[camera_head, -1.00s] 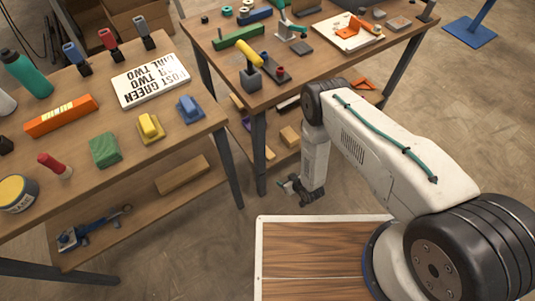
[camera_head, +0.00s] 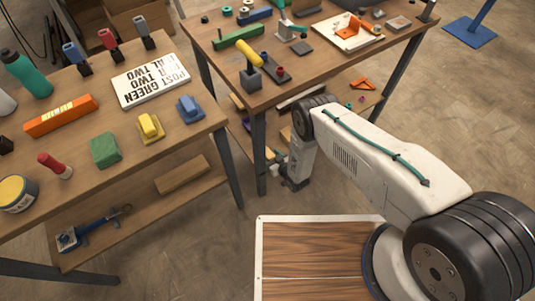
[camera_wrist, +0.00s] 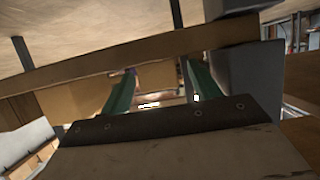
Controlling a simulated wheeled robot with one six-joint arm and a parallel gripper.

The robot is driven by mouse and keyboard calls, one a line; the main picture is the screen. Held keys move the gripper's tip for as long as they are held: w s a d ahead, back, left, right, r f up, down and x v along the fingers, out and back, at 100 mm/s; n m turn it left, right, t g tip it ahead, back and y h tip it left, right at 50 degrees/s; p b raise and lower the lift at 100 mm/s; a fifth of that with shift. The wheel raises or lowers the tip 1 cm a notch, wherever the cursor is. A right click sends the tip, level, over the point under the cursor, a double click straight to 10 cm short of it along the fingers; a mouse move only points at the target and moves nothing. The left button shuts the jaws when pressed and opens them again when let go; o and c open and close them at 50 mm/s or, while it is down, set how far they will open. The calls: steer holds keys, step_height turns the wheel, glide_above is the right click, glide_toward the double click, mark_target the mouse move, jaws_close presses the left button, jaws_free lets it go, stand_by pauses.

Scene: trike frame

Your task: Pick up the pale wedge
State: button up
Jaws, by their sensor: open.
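I cannot pick out the pale wedge for certain. A pale wooden piece (camera_head: 286,134) shows partly on the lower shelf of the far workbench, mostly hidden behind my arm. My gripper (camera_head: 277,167) is low in front of that shelf, just right of the bench's front leg, and small in the head view. In the wrist view my gripper (camera_wrist: 158,72) shows two green fingers spread apart, with nothing held between them. They point under a wooden board edge. A small bright patch between them is too small to identify.
The far workbench (camera_head: 290,88) stands above the lower shelf, and its dark front leg (camera_head: 259,150) is close to my gripper. An orange part (camera_head: 362,84) lies on the shelf's right. The near bench (camera_head: 75,145) holds several tools and blocks.

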steer(key=c, duration=1.1)
steer(key=shift+o, duration=0.2)
steer(key=shift+r, duration=0.15)
